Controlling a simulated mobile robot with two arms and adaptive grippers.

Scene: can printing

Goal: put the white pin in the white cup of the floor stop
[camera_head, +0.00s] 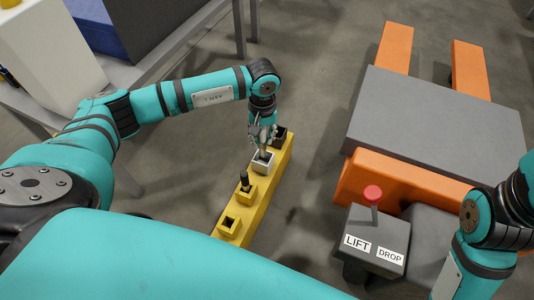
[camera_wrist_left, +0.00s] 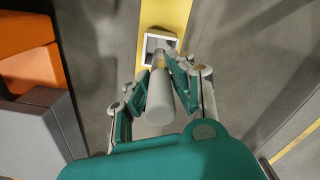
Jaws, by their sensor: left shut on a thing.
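The yellow floor stop (camera_head: 228,222) lies on the floor with a row of square cups along its top. The white cup (camera_head: 262,168) is toward its far end; it also shows in the left wrist view (camera_wrist_left: 146,46). My left gripper (camera_head: 262,146) is right above the white cup, pointing down. In the left wrist view my left gripper (camera_wrist_left: 164,72) is shut on the white pin (camera_wrist_left: 159,104), a pale cylinder. The pin's far end lies at the cup's opening; I cannot tell whether it is inside. My right gripper is out of view.
A dark cup (camera_head: 282,134) is at the far end. An orange and grey lift (camera_head: 430,120) with a LIFT/DROP box (camera_head: 372,240) stands right. A table (camera_head: 130,75) is at upper left.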

